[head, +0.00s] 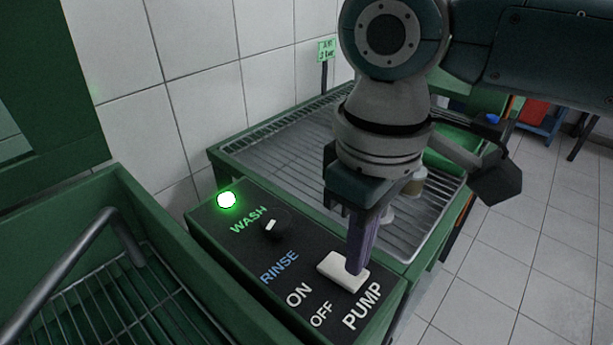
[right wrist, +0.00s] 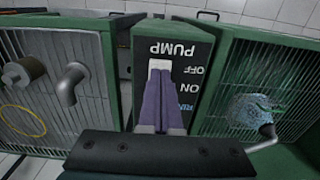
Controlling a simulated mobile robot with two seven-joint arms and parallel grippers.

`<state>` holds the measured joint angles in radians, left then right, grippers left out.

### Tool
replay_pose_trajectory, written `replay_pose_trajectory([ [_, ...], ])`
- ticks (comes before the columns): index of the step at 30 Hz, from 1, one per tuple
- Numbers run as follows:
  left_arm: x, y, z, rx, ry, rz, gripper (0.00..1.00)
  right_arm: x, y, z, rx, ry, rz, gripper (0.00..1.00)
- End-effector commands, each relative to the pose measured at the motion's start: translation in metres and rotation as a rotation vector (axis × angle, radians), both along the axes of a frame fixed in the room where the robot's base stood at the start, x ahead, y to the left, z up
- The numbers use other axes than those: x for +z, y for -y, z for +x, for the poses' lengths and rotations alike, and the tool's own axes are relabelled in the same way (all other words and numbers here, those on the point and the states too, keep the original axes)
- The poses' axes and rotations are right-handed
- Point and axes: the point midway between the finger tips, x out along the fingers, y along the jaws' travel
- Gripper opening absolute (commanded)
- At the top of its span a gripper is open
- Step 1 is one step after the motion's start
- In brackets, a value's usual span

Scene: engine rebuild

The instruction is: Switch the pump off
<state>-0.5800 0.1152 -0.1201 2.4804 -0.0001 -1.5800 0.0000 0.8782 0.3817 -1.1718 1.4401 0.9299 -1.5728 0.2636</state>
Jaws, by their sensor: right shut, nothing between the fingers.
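The white PUMP rocker switch (head: 330,268) sits on the black control panel (head: 222,228), with ON and OFF printed beside it. My right gripper (head: 355,271) points down with its purple fingers shut and empty. In the right wrist view the fingertips (right wrist: 160,80) cover part of the white switch (right wrist: 160,65). I cannot tell clearly which way the rocker is tilted. A green lamp (head: 227,200) on the panel is lit. My left gripper is not in view.
A WASH/RINSE knob (head: 271,225) is on the same panel. A green basin with a bent pipe (head: 70,262) stands to the left. A green-framed wire rack (head: 262,158) with parts on it lies behind. The right wrist view shows a pale bluish patch (right wrist: 250,108) under the pipe.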

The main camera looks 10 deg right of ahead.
Motion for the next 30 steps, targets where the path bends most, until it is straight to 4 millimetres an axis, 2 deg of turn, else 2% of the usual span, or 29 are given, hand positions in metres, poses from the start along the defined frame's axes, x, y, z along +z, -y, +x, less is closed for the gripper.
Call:
replay_pose_trajectory([
  [30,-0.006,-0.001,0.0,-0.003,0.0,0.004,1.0,-0.011,0.0,0.0,0.0,0.0,0.0,0.0],
])
